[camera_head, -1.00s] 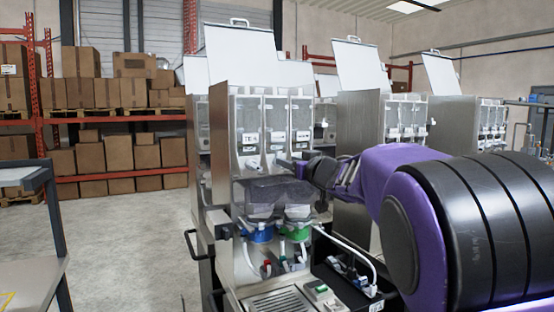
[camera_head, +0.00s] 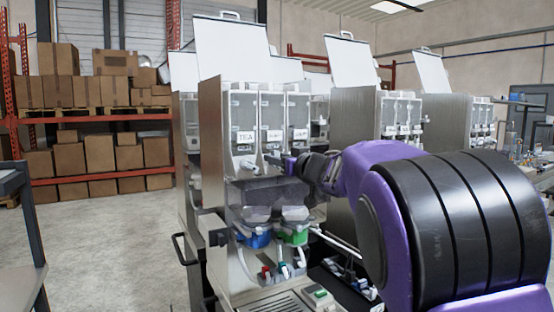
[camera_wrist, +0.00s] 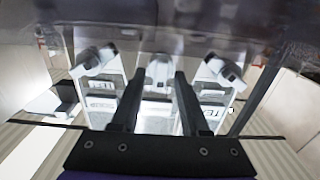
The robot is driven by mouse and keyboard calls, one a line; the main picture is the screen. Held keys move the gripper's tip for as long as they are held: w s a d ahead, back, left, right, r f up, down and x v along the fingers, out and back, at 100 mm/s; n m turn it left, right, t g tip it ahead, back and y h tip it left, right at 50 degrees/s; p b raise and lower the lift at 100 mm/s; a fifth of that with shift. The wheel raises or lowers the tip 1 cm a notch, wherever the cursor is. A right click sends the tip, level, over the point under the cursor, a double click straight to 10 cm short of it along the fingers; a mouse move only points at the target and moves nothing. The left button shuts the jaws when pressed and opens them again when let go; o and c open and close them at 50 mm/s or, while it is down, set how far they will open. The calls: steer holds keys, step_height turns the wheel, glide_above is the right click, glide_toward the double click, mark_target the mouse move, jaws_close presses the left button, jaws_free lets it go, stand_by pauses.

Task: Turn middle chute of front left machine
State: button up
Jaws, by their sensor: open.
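The front left machine (camera_head: 211,140) is a steel dispenser with a raised white lid and three clear canisters, the left one labelled TEA. In the wrist view its middle chute (camera_wrist: 159,72) is a pale spout between my two fingers, with a chute on each side. My gripper (camera_head: 286,163) is at the machine's front, at chute height; it also shows in the wrist view (camera_wrist: 157,85). It is open, its dark fingers on either side of the middle chute. I cannot tell whether they touch it. In the head view my gripper and arm hide part of the chutes.
Below the chutes are a smoky clear cover (camera_head: 265,192), a blue cup-like part (camera_head: 256,239) and a green one (camera_head: 292,236). More dispensers (camera_head: 352,130) stand to the right. Shelves of boxes (camera_head: 99,152) are at the left. Open floor (camera_head: 110,240) lies at the left.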

jaws_close()
steer(key=shift+n, duration=0.3)
steer(key=n, duration=0.4)
steer(key=shift+s+a+n, duration=0.2)
steer(key=shift+n, duration=0.1)
steer(key=n+b, duration=0.2)
steer(key=n, duration=0.4)
steer(key=f+n+b, duration=0.1)
steer(key=n+b, duration=0.2)
steer(key=n, duration=0.3)
steer(key=f+n+b, duration=0.1)
steer(key=n+b, duration=0.2)
steer(key=n, duration=0.3)
steer(key=shift+s+a+n, duration=0.15)
steer(key=shift+a+n, duration=0.15)
